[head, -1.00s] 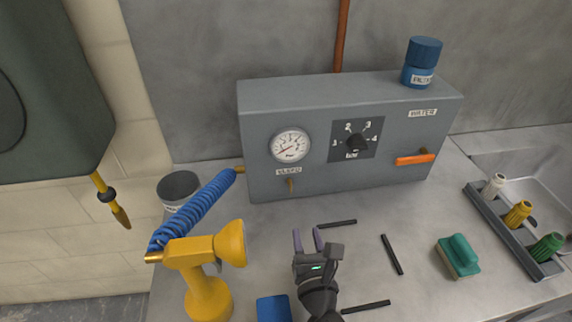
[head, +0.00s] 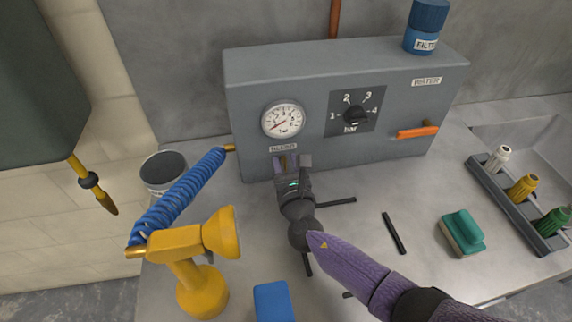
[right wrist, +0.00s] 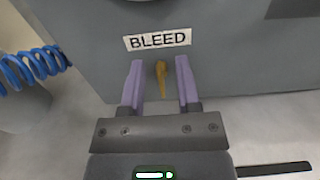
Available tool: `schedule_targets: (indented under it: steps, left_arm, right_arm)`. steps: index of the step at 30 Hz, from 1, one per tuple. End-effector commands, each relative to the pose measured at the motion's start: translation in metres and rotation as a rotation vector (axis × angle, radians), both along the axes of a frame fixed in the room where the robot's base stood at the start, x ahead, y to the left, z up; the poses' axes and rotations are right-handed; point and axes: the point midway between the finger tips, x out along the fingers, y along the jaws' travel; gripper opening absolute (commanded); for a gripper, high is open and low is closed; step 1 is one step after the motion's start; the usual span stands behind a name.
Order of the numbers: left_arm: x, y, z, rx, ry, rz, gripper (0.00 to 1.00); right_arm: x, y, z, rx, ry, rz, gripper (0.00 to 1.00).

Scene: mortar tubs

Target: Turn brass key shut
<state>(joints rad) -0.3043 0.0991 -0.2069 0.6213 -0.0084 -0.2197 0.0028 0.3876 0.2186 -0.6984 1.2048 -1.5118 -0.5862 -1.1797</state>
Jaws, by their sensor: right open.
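The brass key (right wrist: 161,78) sticks out of the front of the grey box (head: 340,85), just below the "BLEED" label (right wrist: 157,40). It hangs roughly vertical in the right wrist view. In the head view the key (head: 284,162) is partly hidden by my gripper. My right gripper (head: 292,162) is open, with its purple fingers (right wrist: 160,82) on either side of the key. A gap shows between the key and each finger. My left gripper is not in view.
The box carries a gauge (head: 283,120), a bar dial (head: 355,115) and an orange lever (head: 417,132). A yellow sprayer (head: 190,243) with a blue coiled hose (head: 180,195) stands at left. Black sticks (head: 393,233), a blue block (head: 273,301) and a green brush (head: 463,230) lie on the bench.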

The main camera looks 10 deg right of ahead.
Motion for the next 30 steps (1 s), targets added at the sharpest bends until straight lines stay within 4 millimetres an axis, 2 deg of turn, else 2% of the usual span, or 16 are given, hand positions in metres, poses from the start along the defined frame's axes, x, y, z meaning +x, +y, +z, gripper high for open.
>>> schedule_targets:
  steps: [5, 11, 23, 30]
  left_arm:
    - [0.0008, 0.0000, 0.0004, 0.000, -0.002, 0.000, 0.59]
    - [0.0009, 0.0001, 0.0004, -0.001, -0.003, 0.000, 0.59]
    - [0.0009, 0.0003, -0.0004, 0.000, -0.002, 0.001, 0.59]
    - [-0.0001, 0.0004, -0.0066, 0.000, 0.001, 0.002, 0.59]
  right_arm:
    - [0.0000, 0.0001, 0.0004, 0.001, 0.000, 0.000, 0.41]
    - [-0.0002, 0.0001, 0.0003, 0.001, 0.000, 0.000, 0.01]
    - [-0.0008, 0.0001, -0.0012, 0.007, 0.003, 0.000, 0.00]
    - [-0.0012, -0.0009, -0.0034, 0.087, 0.004, 0.000, 0.00]
